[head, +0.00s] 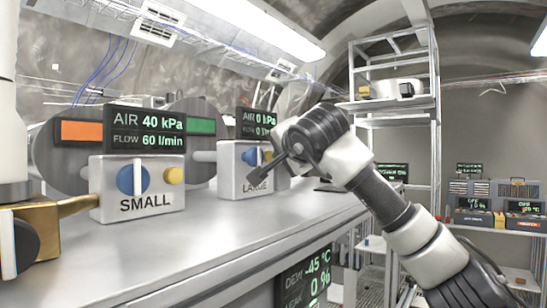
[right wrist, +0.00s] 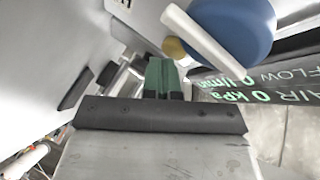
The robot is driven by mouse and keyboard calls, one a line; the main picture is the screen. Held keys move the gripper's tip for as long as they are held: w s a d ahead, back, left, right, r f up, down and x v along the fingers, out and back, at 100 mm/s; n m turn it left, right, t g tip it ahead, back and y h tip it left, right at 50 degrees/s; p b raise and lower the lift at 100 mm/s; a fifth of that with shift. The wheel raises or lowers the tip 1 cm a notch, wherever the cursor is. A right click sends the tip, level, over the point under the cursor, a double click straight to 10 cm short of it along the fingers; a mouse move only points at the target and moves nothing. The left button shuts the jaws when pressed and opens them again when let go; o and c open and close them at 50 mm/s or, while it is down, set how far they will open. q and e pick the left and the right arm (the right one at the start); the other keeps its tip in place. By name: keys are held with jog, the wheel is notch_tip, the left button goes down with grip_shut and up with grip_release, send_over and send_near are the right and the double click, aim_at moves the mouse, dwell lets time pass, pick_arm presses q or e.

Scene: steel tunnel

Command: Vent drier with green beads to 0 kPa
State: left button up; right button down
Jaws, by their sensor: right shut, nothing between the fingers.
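A green bead window (head: 200,126) shows on a grey drum in the head view, between the box marked SMALL (head: 137,200) and the box marked LARGE (head: 230,180). The display (head: 258,124) above LARGE reads AIR 0 kPa; its flow line is partly covered. LARGE has a blue knob (head: 249,157), partly hidden by my right arm. My right gripper (head: 264,182) is shut and empty in front of LARGE. In the right wrist view, its fingertips (right wrist: 164,72) are close to the blue knob (right wrist: 232,28), its white handle (right wrist: 200,42) and a yellow knob (right wrist: 174,47). Contact is unclear. My left gripper is not in view.
SMALL has a blue knob (head: 132,180) and yellow knob (head: 174,175). Its display (head: 146,128) reads 40 kPa, 60 l/min. An orange window (head: 82,132) is behind, left. A brass fitting (head: 45,222) stands at left. The steel bench (head: 200,245) is clear in front.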

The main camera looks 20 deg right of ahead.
jog(key=shift+s+d+b, duration=0.45)
jog(key=shift+s, duration=0.3)
jog(key=shift+s, duration=0.1)
jog(key=shift+s+d+f+b, duration=0.15)
jog(key=shift+s+d+b, duration=0.2)
jog(key=shift+s+b, duration=0.1)
jog(key=shift+s+d+b, duration=0.25)
jog(key=shift+s+d, duration=0.25)
jog(key=shift+s, duration=0.35)
jog(key=shift+s+d+b, duration=0.25)
jog(key=shift+s+d, duration=0.25)
jog(key=shift+s, duration=0.35)
jog(key=shift+w+a, duration=0.1)
